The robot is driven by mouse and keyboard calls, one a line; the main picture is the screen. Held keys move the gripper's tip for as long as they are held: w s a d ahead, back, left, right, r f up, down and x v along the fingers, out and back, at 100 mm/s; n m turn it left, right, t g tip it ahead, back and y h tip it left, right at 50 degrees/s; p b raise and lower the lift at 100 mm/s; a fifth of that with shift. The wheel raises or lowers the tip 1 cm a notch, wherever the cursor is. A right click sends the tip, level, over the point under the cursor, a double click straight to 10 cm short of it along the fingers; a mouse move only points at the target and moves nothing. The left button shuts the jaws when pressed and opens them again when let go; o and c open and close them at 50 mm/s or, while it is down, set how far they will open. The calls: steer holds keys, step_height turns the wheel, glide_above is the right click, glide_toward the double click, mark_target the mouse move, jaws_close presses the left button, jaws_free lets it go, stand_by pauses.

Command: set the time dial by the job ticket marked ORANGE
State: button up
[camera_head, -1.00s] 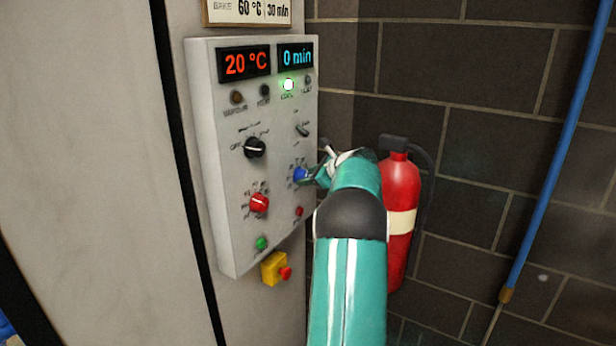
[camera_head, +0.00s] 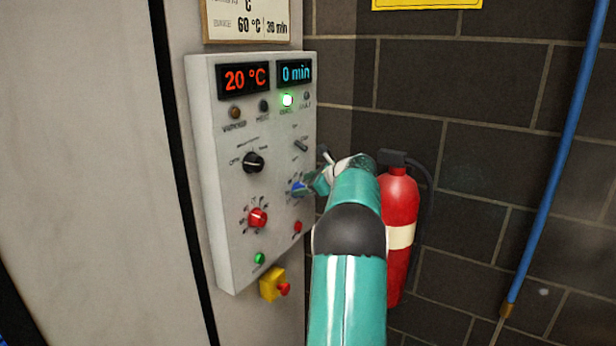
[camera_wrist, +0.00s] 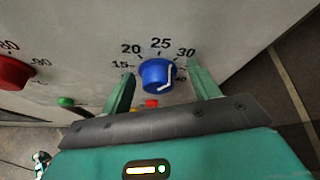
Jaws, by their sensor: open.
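The blue time dial (camera_wrist: 156,75) is on the panel, with a white line along its right side. Printed numbers 15, 20, 25 and 30 arc over it, and a further number at the right is partly hidden. My gripper (camera_wrist: 163,88) is open, one finger on each side of the dial; I cannot tell whether they touch it. In the head view, my gripper (camera_head: 308,188) partly covers the blue dial (camera_head: 297,187). The blue display (camera_head: 296,72) reads 0 min. No ticket marked ORANGE can be read in these frames.
A fire extinguisher (camera_head: 400,205) stands close right of my arm.

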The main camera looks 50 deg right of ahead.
steer(key=s+a+r, duration=0.9)
steer(key=a+r, duration=0.1)
steer(key=shift+a+r, duration=0.35)
steer(key=shift+r, duration=0.05)
steer(key=shift+s, duration=0.1)
